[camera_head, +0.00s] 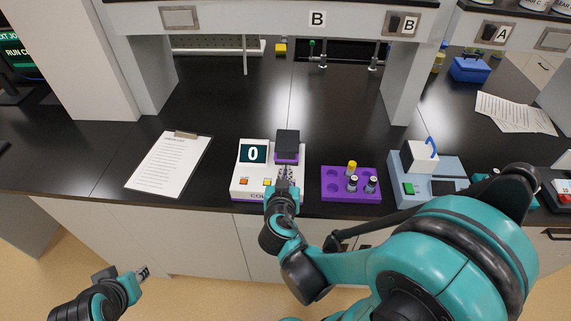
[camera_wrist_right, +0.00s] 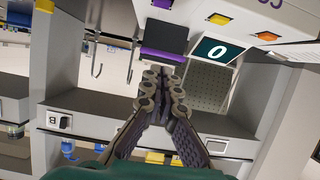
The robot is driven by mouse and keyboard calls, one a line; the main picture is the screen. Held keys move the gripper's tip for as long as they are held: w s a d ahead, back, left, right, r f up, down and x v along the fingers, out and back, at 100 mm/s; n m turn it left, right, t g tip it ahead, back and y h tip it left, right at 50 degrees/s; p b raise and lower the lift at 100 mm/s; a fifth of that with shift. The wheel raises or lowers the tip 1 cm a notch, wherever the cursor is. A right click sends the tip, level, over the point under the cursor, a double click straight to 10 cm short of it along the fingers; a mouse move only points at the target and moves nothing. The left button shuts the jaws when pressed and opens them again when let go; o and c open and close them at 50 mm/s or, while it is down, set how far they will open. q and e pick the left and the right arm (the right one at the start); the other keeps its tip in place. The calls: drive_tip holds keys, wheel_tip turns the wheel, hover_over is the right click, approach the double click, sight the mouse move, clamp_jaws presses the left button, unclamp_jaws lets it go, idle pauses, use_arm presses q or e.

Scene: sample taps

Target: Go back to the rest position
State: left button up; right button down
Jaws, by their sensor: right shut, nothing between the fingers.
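My right gripper (camera_head: 285,173) is in front of the white counter device (camera_head: 240,185), by its black and purple block (camera_head: 288,143). In the right wrist view its two fingers (camera_wrist_right: 163,75) are together with nothing between them, and their tips are close to the purple part (camera_wrist_right: 163,54). I cannot tell whether they touch it. The device's display reads 0 (camera_head: 253,153). My left gripper (camera_head: 143,272) is low at the left, over the floor in front of the counter. It is too small to tell whether it is open or shut.
A purple rack (camera_head: 333,196) with several vials stands right of the device. Beyond it is a grey-blue machine (camera_head: 410,163) with a green button. A clipboard (camera_head: 168,165) lies to the left. A shelf (camera_head: 270,15) marked B spans above. The black counter behind is mostly clear.

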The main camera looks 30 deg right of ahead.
drive_tip(key=s+f, duration=0.1)
drive_tip(key=s+a+f, duration=0.1)
drive_tip(key=s+a+f+b, duration=0.1)
drive_tip(key=f, duration=0.1)
drive_tip(key=shift+s+f, duration=0.1)
drive_tip(key=s+a+r+n+g+y, duration=0.2)
drive_tip(key=s+a+n+g+y, duration=0.2)
drive_tip(key=s+a+n+y, duration=0.1)
drive_tip(key=shift+s+r+n+g+y, duration=0.4)
drive_tip(key=shift+s+n+y, duration=0.1)
drive_tip(key=shift+s+y, duration=0.55)
drive_tip(key=shift+d, duration=0.1)
idle(0.6)
